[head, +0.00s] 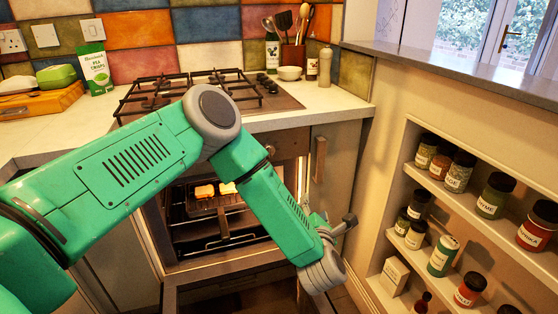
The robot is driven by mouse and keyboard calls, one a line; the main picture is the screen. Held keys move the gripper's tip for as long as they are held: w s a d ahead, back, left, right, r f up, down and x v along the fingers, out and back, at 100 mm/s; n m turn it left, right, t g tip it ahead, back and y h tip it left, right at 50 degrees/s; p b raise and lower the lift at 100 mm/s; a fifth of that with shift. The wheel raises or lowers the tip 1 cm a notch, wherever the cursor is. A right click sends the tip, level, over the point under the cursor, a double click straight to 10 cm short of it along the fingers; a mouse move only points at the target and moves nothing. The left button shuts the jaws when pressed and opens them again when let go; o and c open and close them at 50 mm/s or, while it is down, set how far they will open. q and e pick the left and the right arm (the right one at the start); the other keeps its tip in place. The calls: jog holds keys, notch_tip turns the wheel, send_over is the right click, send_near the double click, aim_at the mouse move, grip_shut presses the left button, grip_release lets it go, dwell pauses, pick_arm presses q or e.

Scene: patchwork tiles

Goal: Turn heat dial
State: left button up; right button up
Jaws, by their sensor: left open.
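The oven (182,262) stands under the hob, with its lit inside in view. A small dark round dial (270,151) shows on the oven's brown front panel (290,146), just right of my left arm. The arm hides the left part of this panel and any other dials there. My left gripper (338,222) is open and empty, low and to the right of the oven. It is apart from the dial, which is above and left of it. Several small dark knobs (266,84) sit on the hob's right side. My right gripper is out of view.
Bread slices (205,191) lie on a rack inside the oven. The gas hob (290,103) has black grates. A spice shelf (470,212) with several jars stands close on the right. A vertical handle (319,160) stands right of the oven.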

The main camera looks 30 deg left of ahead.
pick_arm(q)
jog(key=w+a+r+n+g+y, duration=0.25)
jog(key=a+r+n+y, duration=0.4)
jog(key=a+n, duration=0.4)
jog(key=n+b, duration=0.1)
send_near(271, 153)
jog(key=w+x, duration=0.1)
jog(key=x, duration=0.2)
jog(key=shift+g, duration=0.45)
jog(key=x, duration=0.4)
jog(key=b+x, duration=0.1)
jog(key=x, duration=0.1)
jog(key=shift+s+a+f, duration=0.1)
jog(key=shift+s+a, duration=0.1)
jog(key=shift+a, duration=0.25)
jog(key=shift+w, duration=0.1)
jog(key=shift+d+r, duration=0.25)
jog(key=shift+d, duration=0.2)
jog(key=shift+a, duration=0.1)
jog(key=c, duration=1.1)
jog(key=shift+a, duration=0.2)
jog(key=shift+c, duration=0.2)
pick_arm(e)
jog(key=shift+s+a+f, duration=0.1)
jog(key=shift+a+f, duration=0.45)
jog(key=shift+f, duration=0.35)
